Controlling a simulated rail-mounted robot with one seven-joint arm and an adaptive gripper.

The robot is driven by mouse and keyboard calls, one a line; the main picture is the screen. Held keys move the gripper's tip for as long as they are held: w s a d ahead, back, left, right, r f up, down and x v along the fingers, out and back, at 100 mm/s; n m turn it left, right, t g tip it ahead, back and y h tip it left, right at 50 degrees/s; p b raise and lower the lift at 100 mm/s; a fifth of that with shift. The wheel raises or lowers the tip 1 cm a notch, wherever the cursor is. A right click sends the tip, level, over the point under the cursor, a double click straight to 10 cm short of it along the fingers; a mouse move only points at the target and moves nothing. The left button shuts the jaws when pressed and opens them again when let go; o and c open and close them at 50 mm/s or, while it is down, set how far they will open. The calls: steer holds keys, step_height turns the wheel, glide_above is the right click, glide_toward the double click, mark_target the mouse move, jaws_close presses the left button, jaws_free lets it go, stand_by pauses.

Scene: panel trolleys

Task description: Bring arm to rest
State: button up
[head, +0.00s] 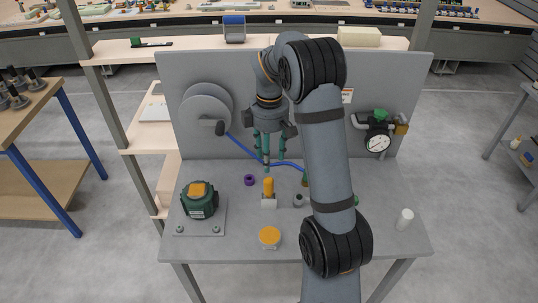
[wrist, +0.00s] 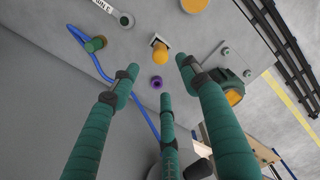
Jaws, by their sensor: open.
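My arm stretches over the grey trolley table (head: 340,245) in the head view. My gripper (head: 268,165) hangs fingers down above the rear of the table, in front of the upright grey panel (head: 330,110). It also shows in the wrist view (wrist: 160,78), with its green fingers spread apart and nothing between them. A purple ring (head: 249,180) lies on the table below and left of the fingers in the head view. An orange-topped piece on a pale block (head: 268,190) stands just in front of the gripper. My forearm hides part of the table's right side.
A blue hose (head: 242,146) runs from a reel (head: 206,108) across behind the gripper. A pressure gauge (head: 377,143) sticks out at the right. A green unit with an orange top (head: 198,200), an orange-topped disc (head: 269,238) and a white cylinder (head: 405,219) stand on the table.

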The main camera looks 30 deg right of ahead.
mark_target(269, 178)
steer(key=shift+f, duration=0.1)
step_height(269, 178, down, 12)
steer(key=shift+r, duration=0.1)
steer(key=shift+r+p, duration=0.5)
steer(key=shift+r, duration=0.1)
stand_by(0.3)
